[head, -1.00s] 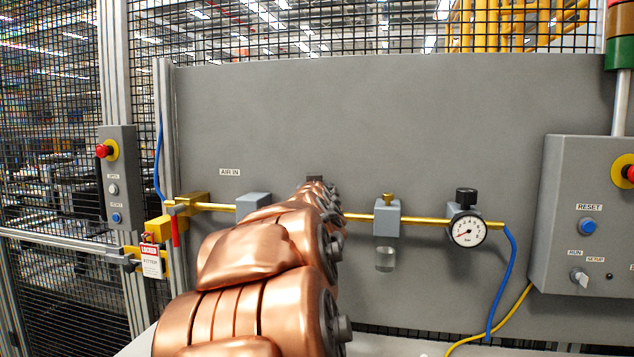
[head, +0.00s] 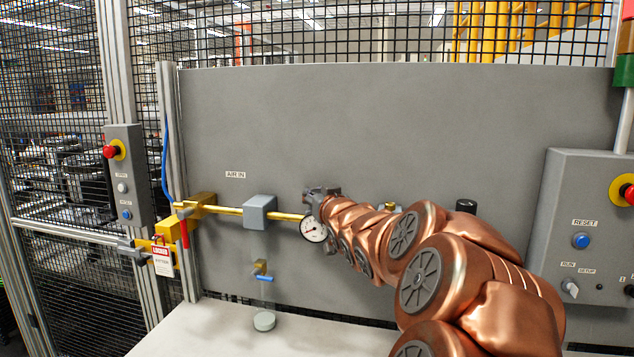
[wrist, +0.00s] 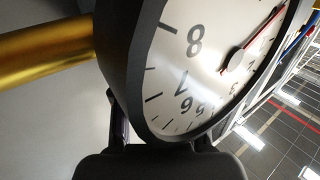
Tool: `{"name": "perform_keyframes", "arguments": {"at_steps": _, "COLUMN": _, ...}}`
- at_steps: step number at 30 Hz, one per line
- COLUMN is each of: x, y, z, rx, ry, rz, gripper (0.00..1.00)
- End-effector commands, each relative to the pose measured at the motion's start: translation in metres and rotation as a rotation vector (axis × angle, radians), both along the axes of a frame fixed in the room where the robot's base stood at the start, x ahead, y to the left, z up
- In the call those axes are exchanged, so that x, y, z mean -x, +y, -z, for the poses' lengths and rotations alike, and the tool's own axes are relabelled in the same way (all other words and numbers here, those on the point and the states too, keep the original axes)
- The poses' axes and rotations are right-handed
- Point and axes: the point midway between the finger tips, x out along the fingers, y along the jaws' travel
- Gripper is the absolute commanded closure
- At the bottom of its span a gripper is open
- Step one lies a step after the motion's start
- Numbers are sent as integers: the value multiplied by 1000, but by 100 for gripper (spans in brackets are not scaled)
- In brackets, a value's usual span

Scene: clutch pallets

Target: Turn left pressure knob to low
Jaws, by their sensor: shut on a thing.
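The left pressure gauge (head: 313,229) has a white dial and a red needle and sits at the right end of the visible brass pipe. In the wrist view this gauge (wrist: 215,70) is very close and tilted, with its needle running to the upper right. My gripper (head: 322,192) is just above the gauge, at the left pressure knob's place, and is shut on it. The knob itself is hidden by the gripper in the head view. In the wrist view, parts of the dark fingers show below the gauge, and I cannot make out the knob clearly.
A second black knob (head: 466,205) shows above my arm at right; its gauge is hidden. The brass pipe (head: 228,211) carries a grey block (head: 260,211) with a clear bowl below. A control box (head: 590,240) stands at right, above a pale bench (head: 270,335).

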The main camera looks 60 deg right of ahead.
Motion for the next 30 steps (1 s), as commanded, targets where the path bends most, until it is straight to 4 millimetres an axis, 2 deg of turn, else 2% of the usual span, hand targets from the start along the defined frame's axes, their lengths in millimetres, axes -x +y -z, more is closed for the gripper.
{"name": "perform_keyframes", "arguments": {"at_steps": 1, "x": 0, "y": 0, "z": -4, "rx": -7, "ry": -2, "rz": -17, "gripper": 98}}
{"name": "perform_keyframes", "arguments": {"at_steps": 30, "x": -2, "y": 4, "z": -2, "rx": -3, "ry": 3, "rz": -328, "gripper": 99}}
